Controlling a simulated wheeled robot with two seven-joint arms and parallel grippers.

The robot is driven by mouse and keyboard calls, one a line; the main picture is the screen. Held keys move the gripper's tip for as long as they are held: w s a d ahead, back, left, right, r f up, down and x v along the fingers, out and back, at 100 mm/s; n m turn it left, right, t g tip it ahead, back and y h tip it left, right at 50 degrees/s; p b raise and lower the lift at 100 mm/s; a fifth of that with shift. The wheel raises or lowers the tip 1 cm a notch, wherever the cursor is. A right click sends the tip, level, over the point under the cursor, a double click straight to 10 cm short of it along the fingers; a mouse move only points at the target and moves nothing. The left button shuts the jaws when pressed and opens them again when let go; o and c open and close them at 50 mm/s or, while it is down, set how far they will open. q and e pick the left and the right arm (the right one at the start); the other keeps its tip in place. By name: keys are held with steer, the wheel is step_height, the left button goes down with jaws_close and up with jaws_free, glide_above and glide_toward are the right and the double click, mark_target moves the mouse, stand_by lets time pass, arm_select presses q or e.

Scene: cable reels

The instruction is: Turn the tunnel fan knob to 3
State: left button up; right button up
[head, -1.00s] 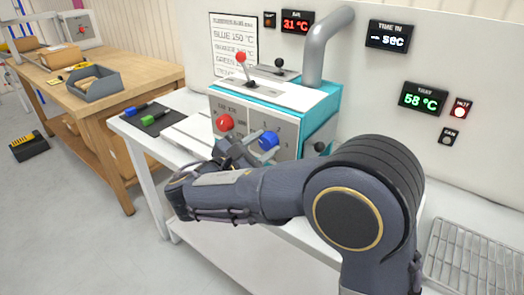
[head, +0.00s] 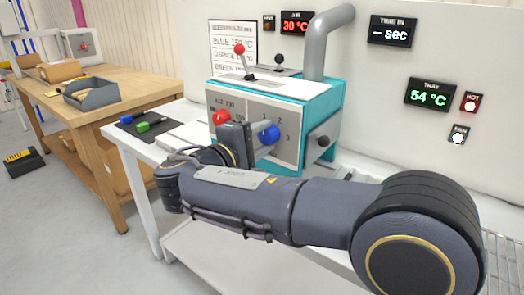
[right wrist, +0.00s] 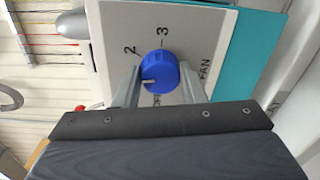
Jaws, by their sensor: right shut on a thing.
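The tunnel machine (head: 318,112) is a white and teal box on the white table. Its blue fan knob (head: 268,135) sits on the front panel, with the numbers 1, 2 and 3 around it. My right gripper (head: 262,130) is shut on the blue knob, one finger on each side, as the right wrist view (right wrist: 158,85) shows. In that view the blue knob (right wrist: 160,66) has a pale mark on its lower left, and 2, 3 and FAN are printed near it. My left gripper is out of view.
A red knob (head: 221,118) is left of the blue one, close to my gripper. A red-tipped lever (head: 240,50) stands on top. A FAN lamp (head: 458,134) is lit white on the wall. A wooden bench (head: 120,112) with a grey bin stands left.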

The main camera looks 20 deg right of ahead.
steer(key=m+b, duration=0.4)
steer(key=b, duration=0.1)
steer(key=m+b, duration=0.5)
steer(key=f+m+b, duration=0.1)
steer(key=m+b, duration=0.4)
steer(key=shift+t, duration=0.3)
steer(key=m+b, duration=0.3)
steer(key=shift+r, duration=0.15)
steer(key=shift+r+m+b, duration=0.1)
steer(key=shift+m+b, duration=0.7)
steer(key=shift+m, duration=0.2)
steer(key=o, duration=1)
steer(key=shift+r, duration=0.1)
